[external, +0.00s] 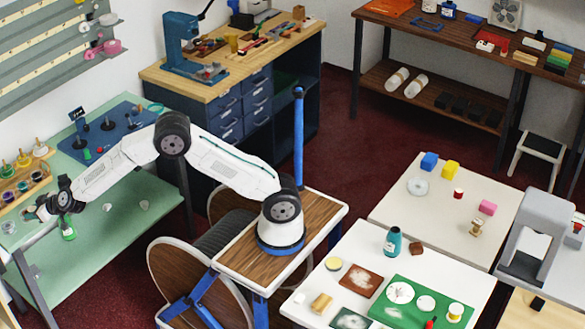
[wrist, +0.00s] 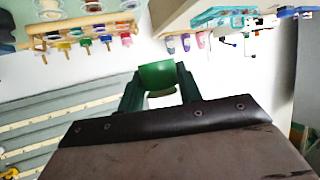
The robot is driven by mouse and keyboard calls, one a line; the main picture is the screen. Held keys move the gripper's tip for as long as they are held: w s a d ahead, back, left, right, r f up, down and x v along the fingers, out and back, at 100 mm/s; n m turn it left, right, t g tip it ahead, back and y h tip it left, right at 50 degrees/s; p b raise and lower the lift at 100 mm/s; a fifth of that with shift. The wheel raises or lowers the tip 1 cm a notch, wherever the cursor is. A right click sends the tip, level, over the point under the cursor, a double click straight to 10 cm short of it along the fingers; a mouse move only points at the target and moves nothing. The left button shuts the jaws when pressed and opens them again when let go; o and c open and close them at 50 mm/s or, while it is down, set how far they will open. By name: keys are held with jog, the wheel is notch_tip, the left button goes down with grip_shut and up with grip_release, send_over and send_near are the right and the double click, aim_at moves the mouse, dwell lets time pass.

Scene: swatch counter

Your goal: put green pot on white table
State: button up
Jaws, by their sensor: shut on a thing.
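My gripper (wrist: 158,90) is shut on a green pot (wrist: 157,75), whose rounded green side shows between the dark fingers in the wrist view. In the external view my arm reaches left over the pale green table (external: 150,229). My gripper (external: 42,208) is small there, and its fingers are hard to make out. A small green item (external: 69,233) shows just below my wrist; I cannot tell if it is the held pot. Two white-topped tables stand at the right: one with coloured blocks (external: 400,205) and a nearer one (external: 330,247) with a green mat.
A blue board (external: 120,122) and a wooden rack of small pots (external: 25,172) are on the green table. The nearer white table holds a teal bottle (external: 393,241), brown squares and dishes. The farther one has bare room in its middle. A wooden workbench (external: 160,75) stands behind.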

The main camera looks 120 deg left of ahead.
jog(key=s+a+m+y, duration=0.2)
jog(key=s+a, duration=0.6)
jog(key=a, duration=0.4)
jog(key=s+a+m+g+y, duration=0.1)
jog(key=s+a+y, duration=0.1)
jog(key=s+a, duration=0.75)
jog(key=s+a+m+y, duration=0.2)
jog(key=s+a, duration=0.3)
jog(key=a, duration=0.9)
notch_tip(320, 180, down, 15)
jog(key=shift+r, duration=0.1)
jog(key=shift+f, duration=2.15)
jog(key=shift+f, duration=0.1)
jog(key=o, duration=0.7)
jog(key=shift+o, duration=0.3)
